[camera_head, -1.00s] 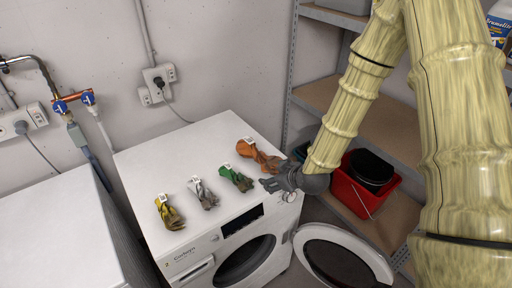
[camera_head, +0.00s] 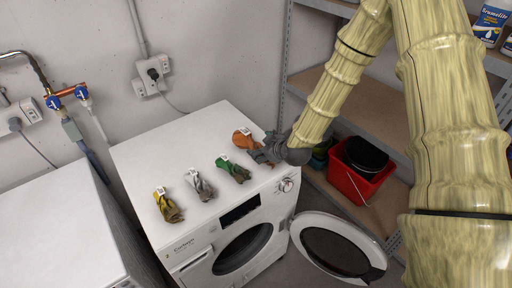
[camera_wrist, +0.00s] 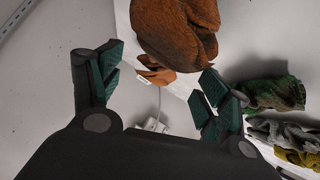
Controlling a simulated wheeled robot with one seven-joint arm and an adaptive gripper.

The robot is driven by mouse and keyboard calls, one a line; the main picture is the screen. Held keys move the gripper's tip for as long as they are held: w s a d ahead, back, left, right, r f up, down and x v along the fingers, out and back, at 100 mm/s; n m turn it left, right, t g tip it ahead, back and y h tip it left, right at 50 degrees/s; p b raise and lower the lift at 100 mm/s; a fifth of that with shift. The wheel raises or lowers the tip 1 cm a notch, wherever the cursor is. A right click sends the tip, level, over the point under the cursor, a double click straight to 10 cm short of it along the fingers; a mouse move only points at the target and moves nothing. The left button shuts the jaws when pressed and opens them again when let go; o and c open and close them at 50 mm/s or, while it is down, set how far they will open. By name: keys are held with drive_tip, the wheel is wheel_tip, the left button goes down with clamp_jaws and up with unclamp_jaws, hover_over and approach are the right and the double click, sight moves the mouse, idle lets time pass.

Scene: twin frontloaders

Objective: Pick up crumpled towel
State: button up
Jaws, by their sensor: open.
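Several crumpled cloth items, which look like gloves, lie in a row on the white washing machine (camera_head: 165,150). I cannot tell which is called the towel. The orange-brown one (camera_head: 243,138) is at the back right end. The others are green (camera_head: 230,166), grey (camera_head: 199,184) and yellow (camera_head: 167,206). My gripper (camera_head: 268,150) is at the orange-brown one and partly hides it. In the wrist view my gripper (camera_wrist: 160,88) is open, with the orange-brown item (camera_wrist: 178,30) just beyond and between its fingertips. I cannot tell if they touch.
The washing machine's round door (camera_head: 340,250) hangs open at the front right. A metal shelf (camera_head: 325,95) with a red bucket (camera_head: 345,180) stands to the right. A second white machine (camera_head: 50,235) is at the left, with pipes and a wall (camera_head: 215,50) behind.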

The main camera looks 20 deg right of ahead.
sight(257, 147)
drive_tip(key=shift+p+x, duration=1.4)
drive_tip(key=shift+x, duration=1.2)
drive_tip(key=shift+s+f, duration=0.15)
drive_tip(key=shift+f, duration=0.05)
drive_tip(key=c, duration=1.2)
